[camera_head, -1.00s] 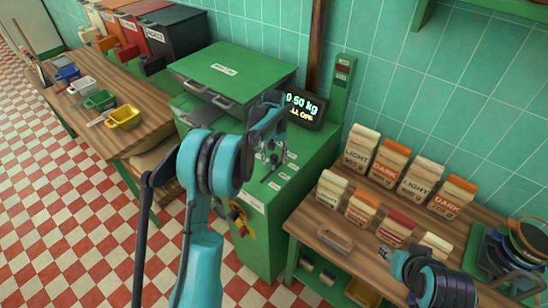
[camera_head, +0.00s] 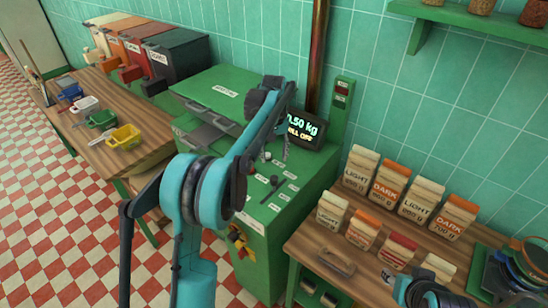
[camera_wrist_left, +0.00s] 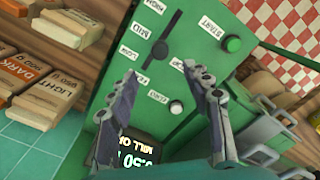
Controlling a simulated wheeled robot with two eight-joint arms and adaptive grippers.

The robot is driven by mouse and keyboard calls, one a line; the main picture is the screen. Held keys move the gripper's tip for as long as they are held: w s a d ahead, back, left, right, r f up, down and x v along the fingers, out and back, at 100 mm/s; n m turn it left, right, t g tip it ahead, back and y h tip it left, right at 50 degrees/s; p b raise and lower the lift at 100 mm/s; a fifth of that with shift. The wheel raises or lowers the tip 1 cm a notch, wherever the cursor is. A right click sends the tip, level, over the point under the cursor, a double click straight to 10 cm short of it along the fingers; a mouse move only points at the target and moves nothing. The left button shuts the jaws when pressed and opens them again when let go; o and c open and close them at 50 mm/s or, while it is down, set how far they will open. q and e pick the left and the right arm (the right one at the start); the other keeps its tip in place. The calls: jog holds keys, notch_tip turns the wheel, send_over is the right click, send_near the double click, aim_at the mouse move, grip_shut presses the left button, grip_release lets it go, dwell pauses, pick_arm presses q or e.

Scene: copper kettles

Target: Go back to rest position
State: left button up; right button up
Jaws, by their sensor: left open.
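My left gripper (camera_head: 283,140) hangs over the green mill's control panel in the head view. In the left wrist view its two dark fingers (camera_wrist_left: 160,76) stand apart with nothing between them. The panel (camera_wrist_left: 205,75) shows behind them, with a green START button (camera_wrist_left: 233,44), a pale knob (camera_wrist_left: 176,107) and a black lever (camera_wrist_left: 160,48) near the MID and LOW labels. The display (camera_head: 306,130) reads 0.50 kg and MILL OFF. My right arm (camera_head: 425,290) shows at the lower right; its fingers are not clear.
Coffee bags (camera_head: 390,185) stand on the wooden counter at the right, beside stacked round items (camera_head: 528,260). Coloured bins (camera_head: 175,55) and scoops (camera_head: 124,137) are on the left bench. A shelf with jars (camera_head: 480,5) is at the upper right.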

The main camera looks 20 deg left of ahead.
pick_arm(q)
jog(key=s+d+r+m+t+b, duration=0.1)
jog(key=s+d+r+t+b, duration=0.15)
jog(key=s, duration=0.55)
jog(key=s+f+m+t+b, duration=0.1)
jog(key=s+f+b, duration=0.1)
jog(key=s+f, duration=0.2)
jog(key=s+d+f+m+t+b, duration=0.1)
jog(key=s+f, duration=0.3)
jog(key=s, duration=0.7)
jog(key=s+d+f+m+t+b, duration=0.1)
jog(key=s+f+b, duration=0.3)
jog(key=s, duration=0.4)
jog(key=shift+d+f+m+t, duration=0.25)
jog(key=shift+m+t, duration=0.25)
jog(key=shift+t, duration=0.35)
